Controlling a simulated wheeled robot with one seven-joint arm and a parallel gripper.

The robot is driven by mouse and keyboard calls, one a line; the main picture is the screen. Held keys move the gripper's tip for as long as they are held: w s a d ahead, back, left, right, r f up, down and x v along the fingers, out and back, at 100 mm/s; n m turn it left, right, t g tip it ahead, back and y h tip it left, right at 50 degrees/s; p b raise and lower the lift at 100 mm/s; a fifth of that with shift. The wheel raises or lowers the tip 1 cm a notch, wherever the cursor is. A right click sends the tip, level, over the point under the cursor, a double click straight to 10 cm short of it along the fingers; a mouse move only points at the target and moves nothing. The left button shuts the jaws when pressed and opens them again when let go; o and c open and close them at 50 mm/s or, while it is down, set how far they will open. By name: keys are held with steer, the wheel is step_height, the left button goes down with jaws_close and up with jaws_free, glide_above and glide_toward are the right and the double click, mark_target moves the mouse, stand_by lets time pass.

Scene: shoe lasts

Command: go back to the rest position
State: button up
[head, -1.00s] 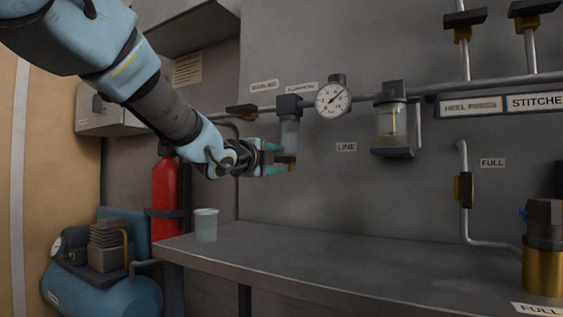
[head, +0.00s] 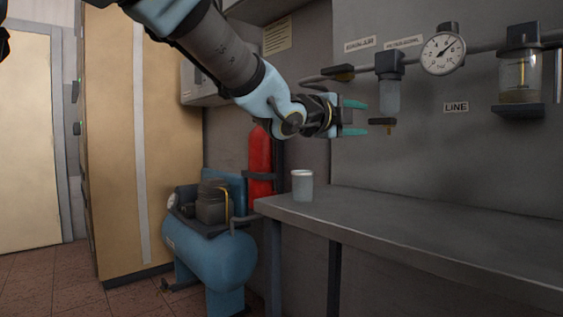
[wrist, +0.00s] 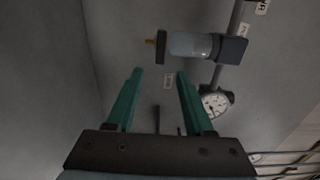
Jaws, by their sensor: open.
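My gripper (head: 354,118) is open and empty in the head view, its two teal fingers apart. A gap shows between the fingertips and the fitting. In the wrist view, my gripper (wrist: 157,80) shows both fingers spread with nothing between them.
A metal bench (head: 430,225) runs below the arm, with a cup (head: 302,186) near its left end. A red extinguisher (head: 260,160) and a blue compressor (head: 215,255) stand left of it. A pressure gauge (head: 442,53) sits on the wall pipe. Open floor (head: 50,280) shows at lower left.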

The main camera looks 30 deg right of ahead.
steer(key=w+a+f+n+t+y, duration=0.2)
steer(key=w+a+f+n+y, duration=0.3)
steer(key=w+a+f+n, duration=0.45)
steer(key=w+a+f+n+t+y, duration=0.3)
steer(key=w+a+f+n+y, duration=0.4)
steer(key=a+f, duration=0.5)
steer(key=a+f+n+g+y, duration=0.1)
steer(key=a+f+n, duration=0.25)
steer(key=a, duration=0.45)
steer(key=a+f+n+g+y, duration=0.1)
steer(key=a+f+n+y, duration=0.15)
steer(key=a+f, duration=0.4)
steer(key=s+a+f+n+g+y, duration=0.1)
steer(key=s+a+f+n+g, duration=0.2)
steer(key=s+a+n, duration=0.3)
steer(key=s+a+f+n+g+y, duration=0.1)
steer(key=s+a+f+n+g, duration=0.25)
steer(key=a, duration=0.55)
step_height(320, 180, up, 25)
steer(key=s+p, duration=0.2)
steer(key=p, duration=2.4)
steer(key=shift+s+t, duration=0.2)
steer(key=shift+t, duration=0.15)
